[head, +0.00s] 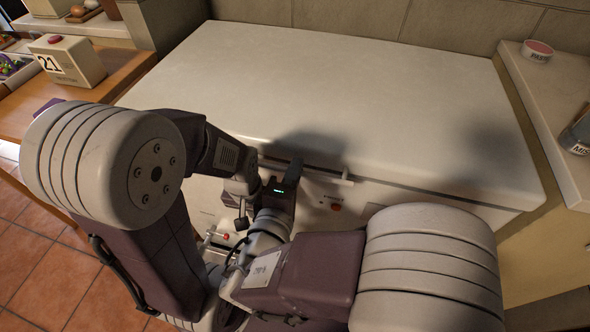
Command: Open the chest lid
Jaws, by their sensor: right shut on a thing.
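The chest is a white chest freezer (385,194) against the wall, with a broad pale lid (330,85). The lid lies flat and looks closed, with a dark seam along its front edge. A light bar handle (346,181) runs along the front below the lid edge. My right gripper (295,168) is shut on the handle near its left part; its dark body hides some of the bar. My left arm folds in from the left, and its end (240,190) is close beside my right gripper. Its jaws cannot be made out.
A wooden table (125,75) at the left holds a calendar block (68,62) with a red top. A pale ledge (545,110) at the right bears a round tin (538,51) and a can (578,135). The lid top is bare. Tiled floor (40,270) shows lower left.

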